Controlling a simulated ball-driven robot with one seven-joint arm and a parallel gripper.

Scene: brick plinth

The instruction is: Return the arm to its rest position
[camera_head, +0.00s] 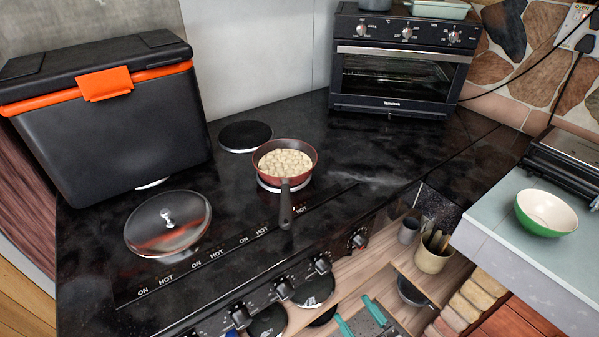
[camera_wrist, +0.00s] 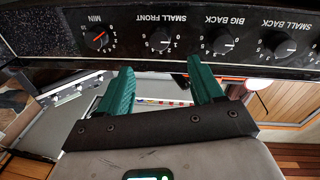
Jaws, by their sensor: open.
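My gripper (camera_head: 354,310) shows at the bottom of the head view, in front of the stove's knob panel and below the cooktop edge. In the wrist view my gripper (camera_wrist: 160,66) has its two teal fingers spread apart with nothing between them. The fingers point toward the dark control panel (camera_wrist: 130,50) with its dials, and I cannot tell the exact gap to it. Most of my arm is outside the head view.
The black cooktop (camera_head: 350,220) holds a red pan (camera_head: 267,150) of food with its handle toward the front, and a glass lid (camera_head: 168,222). A black cooler (camera_head: 115,135) and an oven (camera_head: 397,75) stand behind. A green bowl (camera_head: 546,212) sits on the right counter.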

